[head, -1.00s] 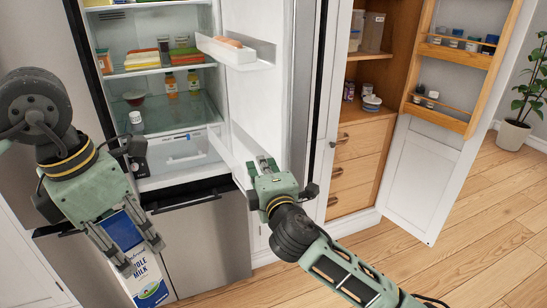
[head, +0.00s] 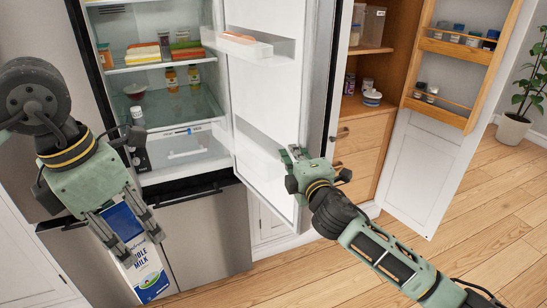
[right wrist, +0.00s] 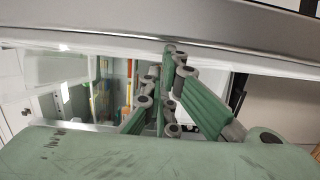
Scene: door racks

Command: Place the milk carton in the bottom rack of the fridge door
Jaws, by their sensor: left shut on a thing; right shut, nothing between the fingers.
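The milk carton (head: 146,270), white and blue with "MILK" lettering, hangs in my left gripper (head: 143,248), which is shut on it in front of the fridge's lower front. The fridge door (head: 279,95) stands open. Its bottom rack (head: 262,148) is a white shelf on the door's inner face, and a higher rack (head: 250,46) holds a few small items. My right gripper (head: 293,155) is shut and empty at the door's free edge, close beside the bottom rack. In the right wrist view, the right gripper's fingers (right wrist: 165,95) are near the door edge; contact is unclear.
The fridge interior (head: 170,110) holds bottles, food boxes and a bowl. An open wooden cabinet (head: 365,130) stands to the right, its white door (head: 425,170) swung out. A potted plant (head: 513,128) is at far right. The wooden floor in front is clear.

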